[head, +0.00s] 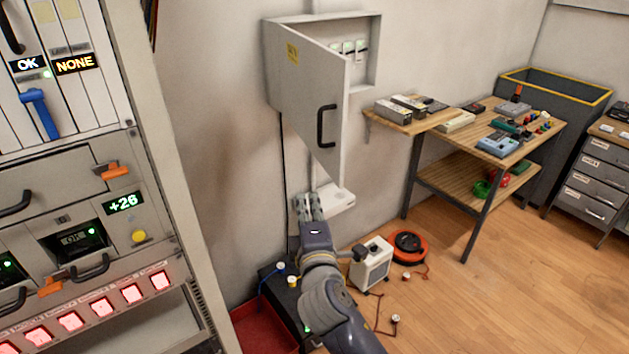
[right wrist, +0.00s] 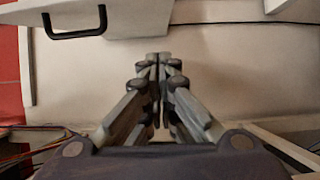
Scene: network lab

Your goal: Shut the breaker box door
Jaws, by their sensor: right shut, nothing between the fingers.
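The grey breaker box (head: 374,60) is on the wall in the head view, with breakers showing inside. Its door (head: 300,100) stands open, hinged on the left and swung out into the room. The black door handle (head: 326,126) is on the door's outer face; it also shows at the upper left of the right wrist view (right wrist: 75,34). My right gripper (head: 308,196) is below the door's lower edge, with its fingers together and empty. It is apart from the handle; whether it touches the door is hard to tell. My left gripper is not in view.
A rack of equipment (head: 90,160) fills the left side. A white wall-mounted piece (head: 338,202) sits just right of my gripper. A white box (head: 371,264), an orange cable reel (head: 408,247) and a red bin (head: 262,328) are on the floor. Benches stand at right.

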